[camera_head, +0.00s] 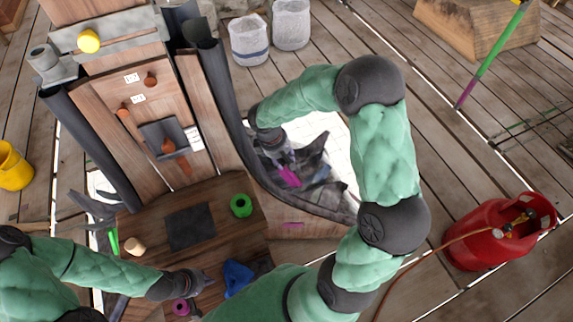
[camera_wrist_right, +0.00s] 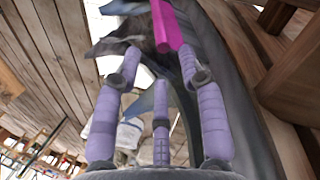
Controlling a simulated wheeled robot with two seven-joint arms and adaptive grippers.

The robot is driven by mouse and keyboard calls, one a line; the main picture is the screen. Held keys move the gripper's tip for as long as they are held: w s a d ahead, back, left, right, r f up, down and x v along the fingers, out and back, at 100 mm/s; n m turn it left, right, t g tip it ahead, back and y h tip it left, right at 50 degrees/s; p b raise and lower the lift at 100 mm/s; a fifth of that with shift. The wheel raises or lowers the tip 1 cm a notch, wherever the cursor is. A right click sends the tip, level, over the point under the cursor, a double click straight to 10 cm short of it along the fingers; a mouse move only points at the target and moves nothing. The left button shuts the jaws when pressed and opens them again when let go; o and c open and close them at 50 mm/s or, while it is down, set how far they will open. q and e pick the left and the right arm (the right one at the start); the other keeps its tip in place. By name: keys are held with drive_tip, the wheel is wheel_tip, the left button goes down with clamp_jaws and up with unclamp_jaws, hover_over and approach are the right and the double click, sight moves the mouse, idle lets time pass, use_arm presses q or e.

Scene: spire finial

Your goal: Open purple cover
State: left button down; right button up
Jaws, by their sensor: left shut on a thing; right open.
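A magenta bar (camera_head: 290,177), the nearest match I see to a purple cover, lies by the dark curved side piece, right of the wooden panel. It also shows at the top of the right wrist view (camera_wrist_right: 167,25). My right gripper (camera_head: 280,160) is just above it in the head view. In the wrist view its lavender fingers (camera_wrist_right: 160,72) are spread, with the bar beyond their tips. I cannot tell whether they touch it. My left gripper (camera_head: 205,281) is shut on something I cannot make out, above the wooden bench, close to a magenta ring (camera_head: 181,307).
The wooden bench (camera_head: 225,195) bears a green ring (camera_head: 241,205), a dark square (camera_head: 190,227), a pale wooden peg (camera_head: 134,246) and a blue piece (camera_head: 237,277). Two light baskets (camera_head: 249,39) stand behind.

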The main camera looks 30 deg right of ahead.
drive_tip(key=shift+v, duration=1.8)
